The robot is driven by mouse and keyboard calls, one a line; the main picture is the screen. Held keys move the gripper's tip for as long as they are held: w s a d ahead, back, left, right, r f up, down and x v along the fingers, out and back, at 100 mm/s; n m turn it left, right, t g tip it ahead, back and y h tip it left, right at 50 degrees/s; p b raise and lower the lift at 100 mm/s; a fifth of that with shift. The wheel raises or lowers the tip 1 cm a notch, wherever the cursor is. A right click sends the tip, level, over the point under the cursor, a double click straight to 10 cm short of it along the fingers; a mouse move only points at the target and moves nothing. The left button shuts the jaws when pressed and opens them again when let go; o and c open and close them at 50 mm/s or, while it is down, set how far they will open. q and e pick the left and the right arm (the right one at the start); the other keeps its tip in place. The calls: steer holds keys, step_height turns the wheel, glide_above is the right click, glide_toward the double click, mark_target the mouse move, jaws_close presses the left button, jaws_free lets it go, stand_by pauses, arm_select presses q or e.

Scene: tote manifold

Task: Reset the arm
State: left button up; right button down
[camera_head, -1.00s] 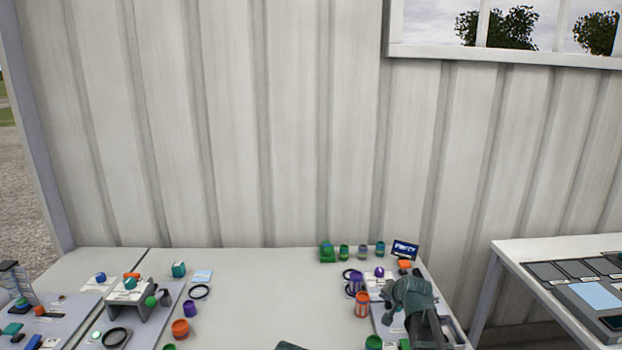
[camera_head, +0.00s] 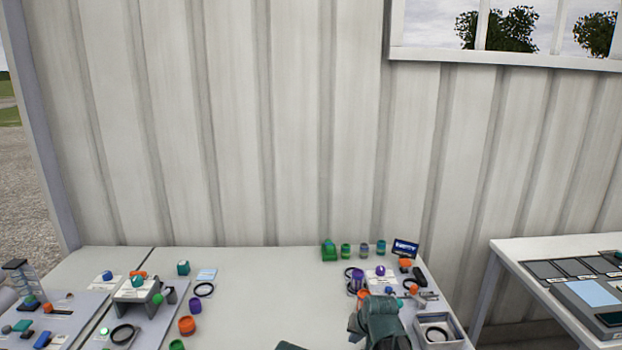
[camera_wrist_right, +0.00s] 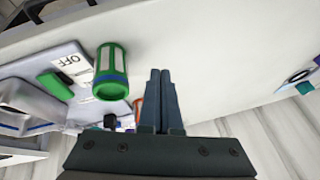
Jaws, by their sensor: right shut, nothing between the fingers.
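My right arm comes up from the bottom of the head view, at the right part of the table, and its gripper (camera_head: 378,308) covers part of an orange container (camera_head: 363,296). In the right wrist view the gripper's two fingers (camera_wrist_right: 161,85) lie side by side, shut and empty. A green and white cylinder (camera_wrist_right: 111,72) is left of the fingers and apart from them. A dark piece of my own body shows at the bottom middle of the head view; my left gripper cannot be made out.
A white table (camera_head: 250,290) has a clear middle. Several small jars (camera_head: 363,249) line the back right. A grey box (camera_head: 438,332) holding a ring is right of my gripper. A second table (camera_head: 530,250) stands farther right.

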steer(key=s+a+n+g+h, duration=0.1)
steer(key=s+a+n+g, duration=0.1)
steer(key=s, duration=0.9)
steer(key=s+a+n+g+h+p, duration=0.1)
steer(key=s+a+n+g+h, duration=0.1)
steer(key=s, duration=1)
steer(key=a+n+g, duration=0.1)
steer(key=a+n, duration=0.1)
steer(key=shift+s+f+n+g, duration=0.2)
steer(key=shift+f+n+g, duration=0.1)
steer(key=shift+f, duration=0.1)
